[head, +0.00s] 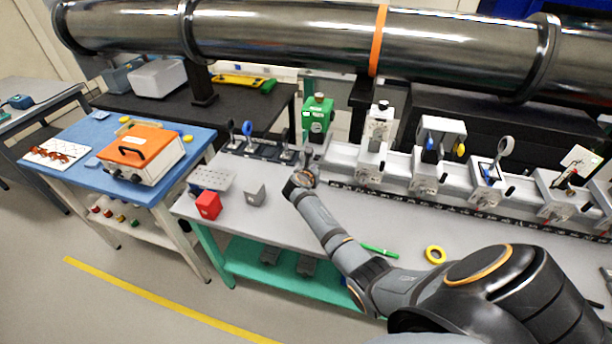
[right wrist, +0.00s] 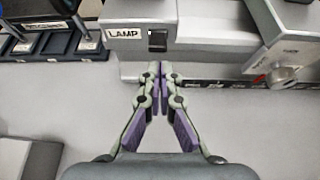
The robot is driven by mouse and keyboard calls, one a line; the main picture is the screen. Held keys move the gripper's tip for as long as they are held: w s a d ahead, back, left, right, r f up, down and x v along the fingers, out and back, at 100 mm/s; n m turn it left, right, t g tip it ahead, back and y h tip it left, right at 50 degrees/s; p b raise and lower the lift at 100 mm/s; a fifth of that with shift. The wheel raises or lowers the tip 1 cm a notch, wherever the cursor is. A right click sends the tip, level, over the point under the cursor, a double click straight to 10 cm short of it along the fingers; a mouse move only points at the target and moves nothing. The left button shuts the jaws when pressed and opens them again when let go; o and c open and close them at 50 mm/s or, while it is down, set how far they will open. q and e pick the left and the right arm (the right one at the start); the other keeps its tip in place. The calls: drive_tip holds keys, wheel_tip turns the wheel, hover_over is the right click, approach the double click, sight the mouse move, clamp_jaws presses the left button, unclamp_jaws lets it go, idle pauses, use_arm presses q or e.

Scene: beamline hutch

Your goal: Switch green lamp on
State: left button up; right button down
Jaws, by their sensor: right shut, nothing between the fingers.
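The green lamp unit (head: 317,118) stands on the far side of the bench, just beyond my right gripper (head: 306,165). In the right wrist view a light grey box (right wrist: 200,22) carries a white LAMP label (right wrist: 124,33) and a dark rocker switch (right wrist: 157,40). My right gripper (right wrist: 160,70) is shut and empty. Its fingertips point at the switch from just below it in the picture; contact cannot be made out. I cannot tell whether the lamp is lit. My left gripper is not in view.
Dark holders with upright optics (head: 247,129) stand left of the lamp. Optic mounts on a rail (head: 372,172) stand to its right. A steel pipe (head: 290,30) runs behind.

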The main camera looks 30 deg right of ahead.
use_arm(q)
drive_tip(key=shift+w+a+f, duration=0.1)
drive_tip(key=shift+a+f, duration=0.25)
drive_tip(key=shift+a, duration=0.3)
use_arm(e)
drive_tip(key=v, duration=0.9)
drive_tip(key=shift+a, duration=0.45)
drive_tip(key=shift+s+d, duration=0.15)
drive_tip(key=shift+s, duration=0.05)
